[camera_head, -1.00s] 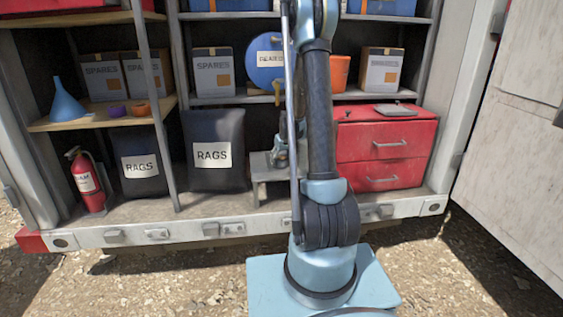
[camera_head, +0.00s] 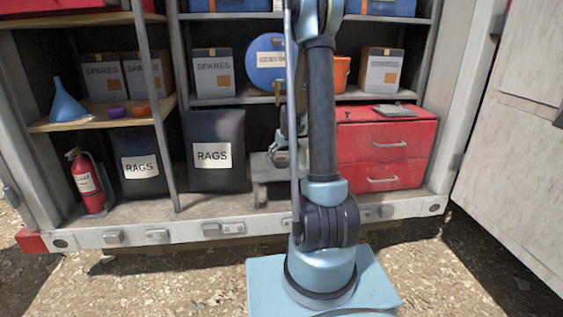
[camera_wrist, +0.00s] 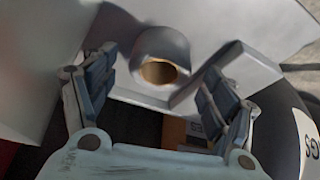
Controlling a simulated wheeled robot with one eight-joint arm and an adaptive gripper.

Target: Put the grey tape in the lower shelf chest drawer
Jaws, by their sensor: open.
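The grey tape (camera_wrist: 163,46), a roll with a tan core, shows in the wrist view on a grey step (camera_wrist: 250,45). My gripper (camera_wrist: 157,68) is open, with one finger to each side of the roll in the picture; I see no contact. In the head view my gripper (camera_head: 284,152) is low by the grey step (camera_head: 262,172), partly behind my arm, and I cannot make out the tape there. The red chest (camera_head: 348,150) stands right of the step on the lower level. Its upper drawer (camera_head: 375,145) and lower drawer (camera_head: 375,177) look shut.
Black rags bags (camera_head: 213,128) stand left of the step; one shows at the right edge of the wrist view (camera_wrist: 290,115). A flat grey item (camera_head: 394,111) lies on the chest. Shelves hold boxes (camera_head: 212,75) and a blue drum (camera_head: 265,75). A post (camera_head: 160,100) stands left.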

